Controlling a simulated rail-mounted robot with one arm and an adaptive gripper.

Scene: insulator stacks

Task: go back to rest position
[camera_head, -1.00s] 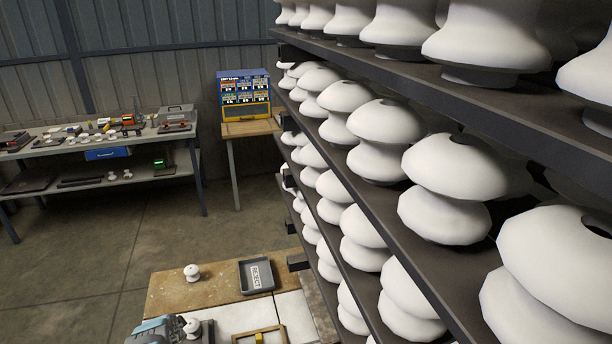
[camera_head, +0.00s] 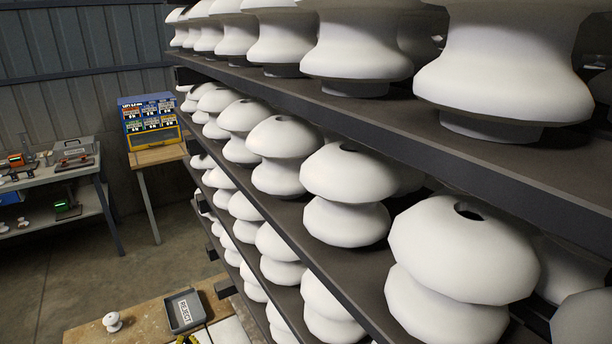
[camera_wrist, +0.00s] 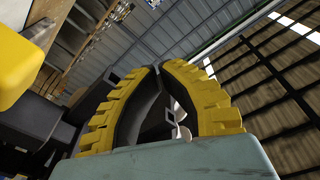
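My gripper (camera_wrist: 158,68) shows in the wrist view with its two yellow-ribbed fingers. Their tips meet at the top, and I see nothing held between them. Small pale shapes show in the gap behind the tips; I cannot tell what they are. In the head view a small yellow and dark piece (camera_head: 187,340) is cut off at the bottom edge; I cannot tell if it is my gripper. A white insulator (camera_head: 112,321) stands upright on the wooden bench (camera_head: 75,337), left of the grey REJECT tray (camera_head: 170,313).
A dark multi-level rack (camera_head: 400,128) full of white insulators fills the centre and right of the head view, close by. A side table (camera_head: 158,156) with a blue-yellow bin cabinet (camera_head: 150,118) and a cluttered workbench (camera_head: 45,178) stand at back left. The floor (camera_head: 70,265) between is clear.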

